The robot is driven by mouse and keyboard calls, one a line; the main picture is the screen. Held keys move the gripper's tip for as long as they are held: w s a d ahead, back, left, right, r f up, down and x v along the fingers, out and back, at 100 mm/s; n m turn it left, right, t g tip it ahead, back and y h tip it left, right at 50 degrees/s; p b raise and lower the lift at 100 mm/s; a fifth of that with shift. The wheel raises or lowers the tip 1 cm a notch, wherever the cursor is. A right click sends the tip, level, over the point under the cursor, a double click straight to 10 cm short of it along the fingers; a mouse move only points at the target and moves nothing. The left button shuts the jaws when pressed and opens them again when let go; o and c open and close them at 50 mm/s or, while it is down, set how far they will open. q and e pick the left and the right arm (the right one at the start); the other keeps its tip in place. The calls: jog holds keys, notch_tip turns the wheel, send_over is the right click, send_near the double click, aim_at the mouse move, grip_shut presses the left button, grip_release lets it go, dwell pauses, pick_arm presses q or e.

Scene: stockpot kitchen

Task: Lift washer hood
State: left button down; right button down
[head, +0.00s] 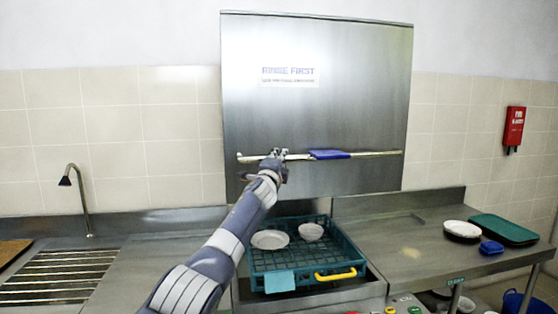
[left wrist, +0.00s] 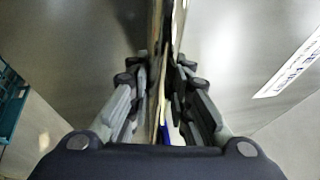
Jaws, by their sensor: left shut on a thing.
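The washer hood (head: 315,105) is a large steel box with a "RINSE FIRST" label on its front. It is raised, with open space between its lower edge and the rack below. A long horizontal handle bar (head: 375,154) crosses its front, with a blue piece (head: 329,154) around its middle. My left gripper (head: 277,156) is shut on the bar, left of the blue piece. In the left wrist view the bar runs between the fingers (left wrist: 160,75). My right gripper is in neither view.
A green rack (head: 300,262) with a yellow handle (head: 336,274) holds a plate (head: 270,239) and a bowl (head: 311,231) under the hood. A faucet (head: 75,187) and drainer stand left. Dishes (head: 462,229), a green tray (head: 503,229) and a blue item (head: 491,247) sit on the right counter.

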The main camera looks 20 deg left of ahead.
pick_arm(q)
jog(key=shift+s+r, duration=0.1)
jog(key=shift+r, duration=0.35)
jog(key=c, duration=1.8)
grip_release()
jog(key=shift+c, duration=0.2)
jog(key=o, duration=0.4)
jog(key=shift+f, duration=0.1)
jog(key=shift+a, duration=0.1)
